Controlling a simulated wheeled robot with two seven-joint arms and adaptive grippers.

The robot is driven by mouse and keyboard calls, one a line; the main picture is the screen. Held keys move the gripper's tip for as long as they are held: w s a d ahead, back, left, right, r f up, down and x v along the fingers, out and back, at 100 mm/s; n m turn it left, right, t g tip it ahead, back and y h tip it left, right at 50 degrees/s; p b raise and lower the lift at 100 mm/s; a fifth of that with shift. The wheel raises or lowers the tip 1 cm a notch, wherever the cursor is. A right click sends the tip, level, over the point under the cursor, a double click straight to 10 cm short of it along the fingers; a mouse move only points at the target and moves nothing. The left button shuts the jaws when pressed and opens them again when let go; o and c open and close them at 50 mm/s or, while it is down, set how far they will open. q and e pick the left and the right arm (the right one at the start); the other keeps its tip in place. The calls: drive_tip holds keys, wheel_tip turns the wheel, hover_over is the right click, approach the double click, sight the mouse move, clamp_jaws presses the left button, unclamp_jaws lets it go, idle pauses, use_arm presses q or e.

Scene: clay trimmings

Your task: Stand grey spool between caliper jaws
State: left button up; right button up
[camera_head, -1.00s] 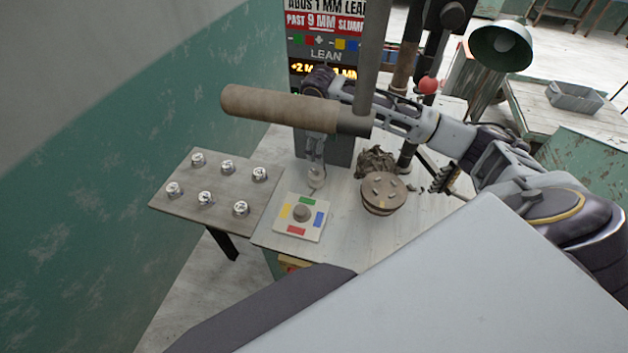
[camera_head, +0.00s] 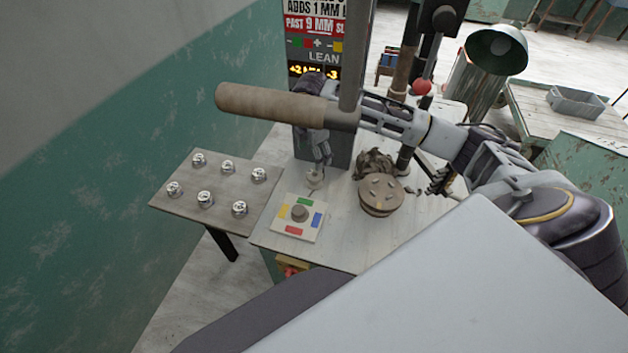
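My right arm comes in from the right and passes behind a brown horizontal cylinder. Its gripper (camera_head: 317,160) hangs down below that cylinder, over the worktable. A small pale grey round piece (camera_head: 314,178) is at or just below the fingertips. It may be the grey spool, but it is too small to be sure, and I cannot tell whether the fingers hold it. I cannot make out the caliper jaws. My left gripper is not in view.
A board with colored patches and a grey knob (camera_head: 299,213) lies on the worktable (camera_head: 340,240). A round brown stack (camera_head: 381,195) and a dark lump (camera_head: 375,163) are right. The brown cylinder (camera_head: 270,102) overhangs. Several shiny pieces sit on the side table (camera_head: 228,190).

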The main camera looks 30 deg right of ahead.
sight(315, 180)
drive_tip(key=n, duration=0.8)
drive_tip(key=shift+f, duration=0.15)
drive_tip(key=shift+w+d+f, duration=0.1)
drive_tip(key=shift+f, duration=1.3)
drive_tip(key=shift+w+d+f, duration=0.15)
drive_tip(key=shift+f, duration=1.25)
drive_tip(key=shift+w+d+f, duration=0.1)
drive_tip(key=shift+f, duration=1.3)
drive_tip(key=shift+w+d+f+p, duration=0.1)
drive_tip(key=shift+w+f+p, duration=0.05)
drive_tip(key=shift+f, duration=1.15)
drive_tip(key=shift+w+d+f+p, duration=0.1)
drive_tip(key=shift+f+p, duration=0.05)
drive_tip(key=shift+f, duration=1.1)
